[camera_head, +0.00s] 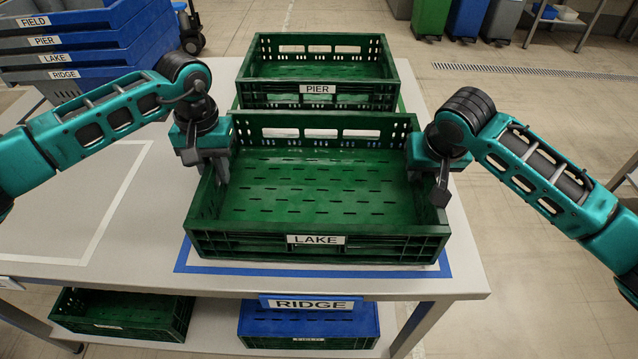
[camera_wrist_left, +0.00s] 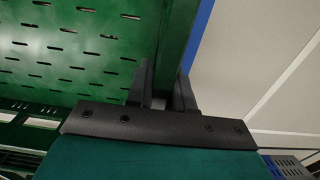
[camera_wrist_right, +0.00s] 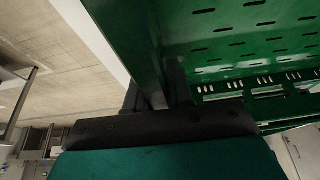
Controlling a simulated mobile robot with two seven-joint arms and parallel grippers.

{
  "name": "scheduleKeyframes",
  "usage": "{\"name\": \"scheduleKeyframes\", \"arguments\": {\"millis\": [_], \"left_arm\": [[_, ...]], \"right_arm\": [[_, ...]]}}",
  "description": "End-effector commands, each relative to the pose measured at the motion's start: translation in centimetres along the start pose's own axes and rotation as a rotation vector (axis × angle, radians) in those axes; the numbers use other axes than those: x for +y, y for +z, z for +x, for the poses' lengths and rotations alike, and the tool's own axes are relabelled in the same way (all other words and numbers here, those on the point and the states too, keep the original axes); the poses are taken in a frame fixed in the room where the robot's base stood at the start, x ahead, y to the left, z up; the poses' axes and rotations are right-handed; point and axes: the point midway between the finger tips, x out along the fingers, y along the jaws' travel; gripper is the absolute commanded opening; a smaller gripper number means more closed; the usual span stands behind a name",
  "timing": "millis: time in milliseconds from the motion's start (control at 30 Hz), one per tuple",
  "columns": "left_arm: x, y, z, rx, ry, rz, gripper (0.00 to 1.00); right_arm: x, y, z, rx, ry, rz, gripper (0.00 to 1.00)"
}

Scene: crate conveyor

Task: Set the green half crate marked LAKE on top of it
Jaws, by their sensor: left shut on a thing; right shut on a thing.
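The green half crate marked LAKE (camera_head: 318,251) is level and empty at the table's front, above a blue-outlined area. I cannot tell whether its base touches the table. My left gripper (camera_head: 212,168) is shut on its left side wall, which also shows between the fingers in the left wrist view (camera_wrist_left: 170,50). My right gripper (camera_head: 428,178) is shut on its right side wall, seen in the right wrist view (camera_wrist_right: 140,45). A green crate marked PIER (camera_head: 317,100) stands just behind it, its lower part hidden by the LAKE crate.
Blue crates (camera_head: 80,47) marked FIELD, PIER, LAKE and RIDGE are stacked at the far left. The table's left part (camera_head: 70,215) is bare with a white outline. A green crate (camera_head: 120,325) and a blue crate (camera_head: 310,322) sit below, by a RIDGE label.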

Motion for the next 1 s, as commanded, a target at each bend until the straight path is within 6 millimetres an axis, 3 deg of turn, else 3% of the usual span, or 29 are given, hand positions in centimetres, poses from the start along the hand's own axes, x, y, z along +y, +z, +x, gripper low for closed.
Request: {"name": "scheduleKeyframes", "arguments": {"millis": [700,1000], "left_arm": [[0.0,-0.1,-5.0,0.002,0.001,0.000,0.00],[0.0,-0.1,-5.1,0.002,0.001,0.000,0.00]], "right_arm": [[0.0,-1.9,-4.6,0.002,-0.001,0.000,0.00],[0.0,-2.0,-4.7,0.002,-0.001,0.000,0.00]]}}
